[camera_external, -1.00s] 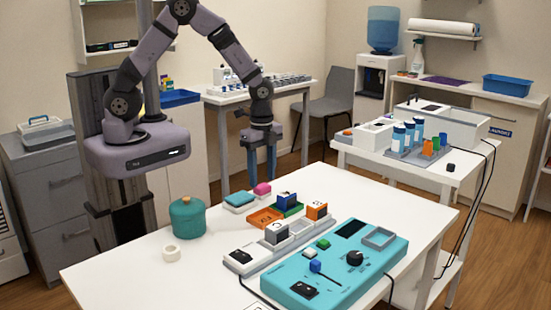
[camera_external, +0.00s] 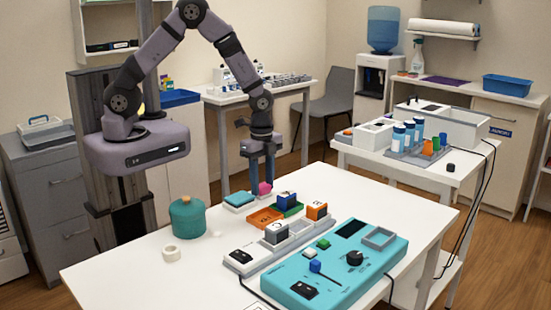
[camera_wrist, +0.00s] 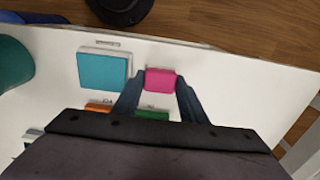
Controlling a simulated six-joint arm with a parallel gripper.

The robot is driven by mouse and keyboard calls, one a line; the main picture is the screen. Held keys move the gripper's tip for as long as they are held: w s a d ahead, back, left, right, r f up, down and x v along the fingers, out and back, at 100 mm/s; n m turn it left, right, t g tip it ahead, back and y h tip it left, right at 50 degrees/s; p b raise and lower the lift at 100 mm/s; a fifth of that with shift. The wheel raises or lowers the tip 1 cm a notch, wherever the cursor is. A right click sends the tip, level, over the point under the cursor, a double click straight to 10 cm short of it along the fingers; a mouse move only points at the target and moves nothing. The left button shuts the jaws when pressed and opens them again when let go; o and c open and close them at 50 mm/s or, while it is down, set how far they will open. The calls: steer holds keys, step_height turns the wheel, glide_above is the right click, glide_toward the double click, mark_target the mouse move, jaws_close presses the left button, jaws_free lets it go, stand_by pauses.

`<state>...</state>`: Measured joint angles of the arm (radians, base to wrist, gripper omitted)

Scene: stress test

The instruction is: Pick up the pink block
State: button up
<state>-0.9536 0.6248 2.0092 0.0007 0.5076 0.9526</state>
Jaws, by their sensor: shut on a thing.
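The pink block (camera_external: 264,188) is near the far edge of the white table, just right of a teal block. My gripper (camera_external: 262,185) points down over it, with its fingers on either side. In the wrist view the pink block (camera_wrist: 160,79) sits between the two dark fingertips of my gripper (camera_wrist: 160,85), which are shut on it. Whether the block touches the table or is slightly above it, I cannot tell.
The teal block (camera_wrist: 104,70) is close on the left. An orange tray (camera_external: 265,217) and a green tray (camera_external: 290,209) with a dark blue block lie just in front. A teal pot (camera_external: 188,218) stands further left, and a teal control panel (camera_external: 330,270) fills the front right.

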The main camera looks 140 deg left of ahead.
mark_target(262, 185)
steer(key=shift+r, duration=0.15)
step_height(262, 185, up, 10)
steer(key=b, duration=0.1)
steer(key=shift+b, duration=0.35)
